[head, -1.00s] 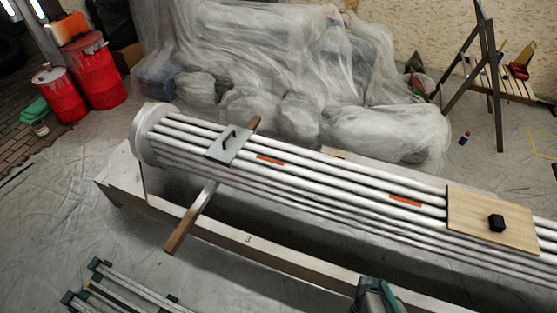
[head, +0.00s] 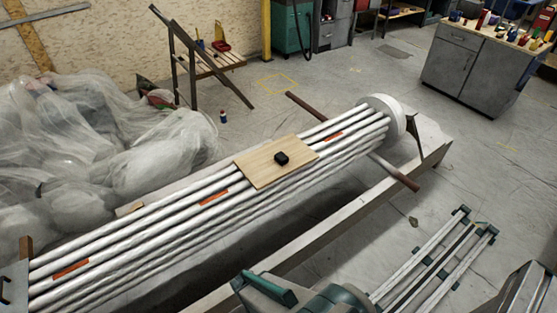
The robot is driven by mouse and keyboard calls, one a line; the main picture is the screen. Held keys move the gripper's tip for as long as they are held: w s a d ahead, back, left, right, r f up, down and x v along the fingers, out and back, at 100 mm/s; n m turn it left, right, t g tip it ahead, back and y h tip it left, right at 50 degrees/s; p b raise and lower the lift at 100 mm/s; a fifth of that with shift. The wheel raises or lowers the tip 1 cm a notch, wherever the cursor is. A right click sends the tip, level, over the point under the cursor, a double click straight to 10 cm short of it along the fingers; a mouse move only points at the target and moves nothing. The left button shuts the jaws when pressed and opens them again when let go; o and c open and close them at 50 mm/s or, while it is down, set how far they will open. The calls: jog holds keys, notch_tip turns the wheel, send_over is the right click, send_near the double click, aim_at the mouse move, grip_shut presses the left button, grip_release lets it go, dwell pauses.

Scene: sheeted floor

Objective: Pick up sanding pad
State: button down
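A small black block (head: 281,159) sits on a light wooden board (head: 258,176), which lies across a bundle of long white tubes (head: 150,228). The block may be the sanding pad, but I cannot tell for sure. A grey plate (head: 14,275) with a dark handle also lies on the tubes, cut off at the left edge. Orange strips (head: 214,197) lie along the tubes on both sides of the board. My gripper is not in view, and nothing is seen touching the block.
The tubes end at a white round flange (head: 384,111) above a long pale beam (head: 300,248). A brown bar (head: 400,175) sticks out below them. Plastic-wrapped items (head: 75,160) fill the left. A folding wooden stand (head: 205,62) and a grey cabinet (head: 462,65) stand behind.

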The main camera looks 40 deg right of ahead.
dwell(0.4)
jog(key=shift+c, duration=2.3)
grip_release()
